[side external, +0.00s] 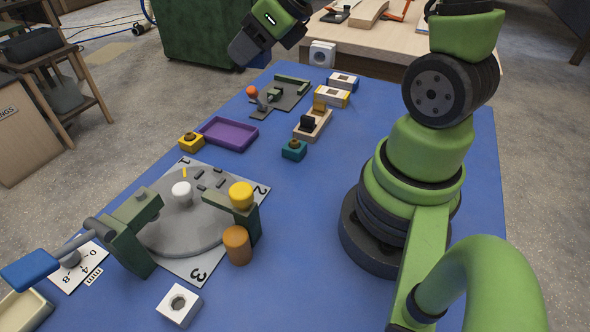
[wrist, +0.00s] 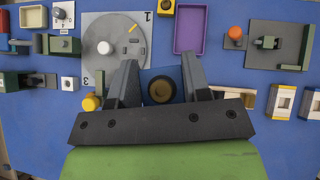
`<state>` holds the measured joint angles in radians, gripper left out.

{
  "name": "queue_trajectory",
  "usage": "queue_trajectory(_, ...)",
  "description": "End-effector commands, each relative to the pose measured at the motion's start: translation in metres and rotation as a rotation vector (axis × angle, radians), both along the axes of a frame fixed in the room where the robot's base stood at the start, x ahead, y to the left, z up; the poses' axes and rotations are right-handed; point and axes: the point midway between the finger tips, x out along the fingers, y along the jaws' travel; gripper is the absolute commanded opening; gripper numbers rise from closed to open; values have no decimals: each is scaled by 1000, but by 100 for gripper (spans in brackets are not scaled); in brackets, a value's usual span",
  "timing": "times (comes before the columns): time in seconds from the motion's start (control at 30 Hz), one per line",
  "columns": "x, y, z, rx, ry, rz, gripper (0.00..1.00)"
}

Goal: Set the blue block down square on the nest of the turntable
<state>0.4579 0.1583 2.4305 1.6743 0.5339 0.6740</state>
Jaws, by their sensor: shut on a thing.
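My gripper (wrist: 160,72) is shut on the blue block (wrist: 150,74) in the wrist view. The block has a round gold-brown knob with a dark ring facing the camera. The turntable is a grey disc (side external: 160,222) on a white plate numbered 1, 2, 3. It also shows in the wrist view (wrist: 95,65), left of my fingers. Small dark raised pieces (side external: 203,186), apparently the nest, stand on the disc near a yellow mark; nothing sits among them.
A white knob (side external: 181,193) rises from the disc. A green clamp with a yellow cap (side external: 241,194) and an orange cylinder (side external: 237,245) stand at its edge. An empty purple tray (side external: 229,134), a yellow block (side external: 191,142) and a teal block (side external: 294,150) stand behind.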

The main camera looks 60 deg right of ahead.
Motion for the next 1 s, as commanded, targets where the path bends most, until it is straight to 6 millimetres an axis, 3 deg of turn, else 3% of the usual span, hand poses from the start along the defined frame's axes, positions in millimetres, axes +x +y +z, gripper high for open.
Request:
queue_trajectory(0.13,-12,4,-39,13,12,263,17)
queue_trajectory(0.3,-42,28,-80,13,5,720,17)
queue_trajectory(0.53,-90,54,-110,4,-1,1215,17)
queue_trajectory(0.73,-108,61,-124,1,-1,1370,17)
queue_trajectory(1.0,-109,61,-167,2,1,1375,17)
